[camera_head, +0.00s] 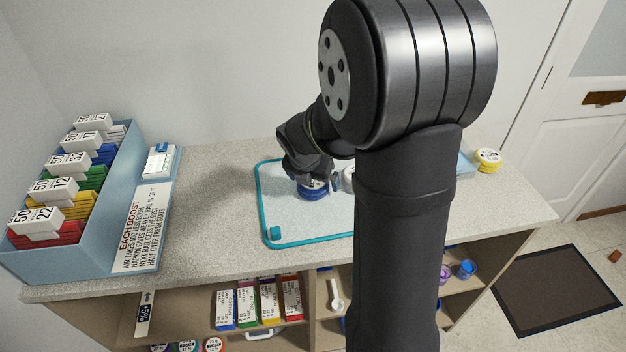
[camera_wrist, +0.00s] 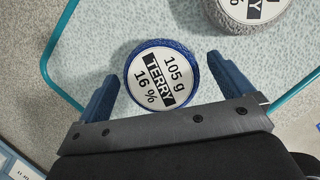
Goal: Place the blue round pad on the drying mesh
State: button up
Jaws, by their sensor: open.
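The blue round pad (camera_head: 313,192) has a white label reading "105 g TERRY 16 %" in the wrist view (camera_wrist: 162,78). It lies flat within the teal-framed pale mesh (camera_head: 275,212), towards its left part. Whether it touches the mesh is hard to tell. My gripper (camera_wrist: 165,88) is open, with one blue finger on each side of the pad. A small gap shows between the pad and each finger. In the head view my arm hides the right part of the mesh.
A grey round pad (camera_wrist: 240,22) lies close by on the mesh. A blue file box (camera_head: 100,200) and a sign stand at the left of the counter (camera_head: 205,200). A yellow-rimmed round item (camera_head: 487,160) is at the right. A wall rises behind.

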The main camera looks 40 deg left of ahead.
jog(key=v, duration=1.1)
jog(key=shift+r, duration=0.4)
jog(key=shift+s, duration=0.15)
jog(key=x, duration=1.2)
jog(key=shift+d, duration=0.1)
jog(key=shift+r, duration=1.9)
